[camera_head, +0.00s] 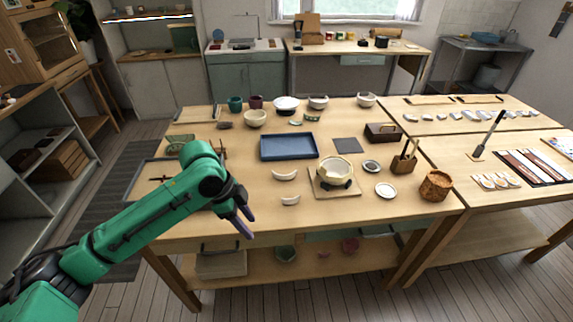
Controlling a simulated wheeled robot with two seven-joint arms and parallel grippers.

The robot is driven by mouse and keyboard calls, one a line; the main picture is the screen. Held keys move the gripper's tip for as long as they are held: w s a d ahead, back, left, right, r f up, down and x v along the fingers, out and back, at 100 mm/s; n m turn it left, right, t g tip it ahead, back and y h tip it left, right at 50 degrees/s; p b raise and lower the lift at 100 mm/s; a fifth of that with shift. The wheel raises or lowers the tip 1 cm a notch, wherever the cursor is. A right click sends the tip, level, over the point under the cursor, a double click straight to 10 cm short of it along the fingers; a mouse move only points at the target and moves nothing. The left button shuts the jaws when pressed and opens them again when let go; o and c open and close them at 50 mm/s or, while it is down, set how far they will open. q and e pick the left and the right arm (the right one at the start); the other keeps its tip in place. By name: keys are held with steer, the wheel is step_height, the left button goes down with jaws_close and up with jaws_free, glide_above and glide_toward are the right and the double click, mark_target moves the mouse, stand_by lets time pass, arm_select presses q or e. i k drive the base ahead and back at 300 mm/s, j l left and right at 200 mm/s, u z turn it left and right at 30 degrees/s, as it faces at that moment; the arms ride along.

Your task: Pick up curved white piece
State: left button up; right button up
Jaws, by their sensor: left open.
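Two curved white pieces lie on the wooden table (240,222) near its front middle. The farther curved white piece (285,175) lies just below the blue tray, and the nearer, smaller curved white piece (290,200) lies closer to the front edge. I cannot tell which one is meant. My left gripper (246,225) reaches in from the left, over the table's front edge, to the left of both pieces. Its dark fingers are apart and hold nothing. My right gripper is not in view.
A blue tray (288,146) lies behind the pieces. A white bowl with a repaired rim (335,170) stands on a board to their right. A woven basket (436,186) and a brush holder (403,164) stand farther right. Bare tabletop surrounds the pieces in front.

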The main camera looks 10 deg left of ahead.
mark_target(292, 175)
steer(key=i, duration=1.15)
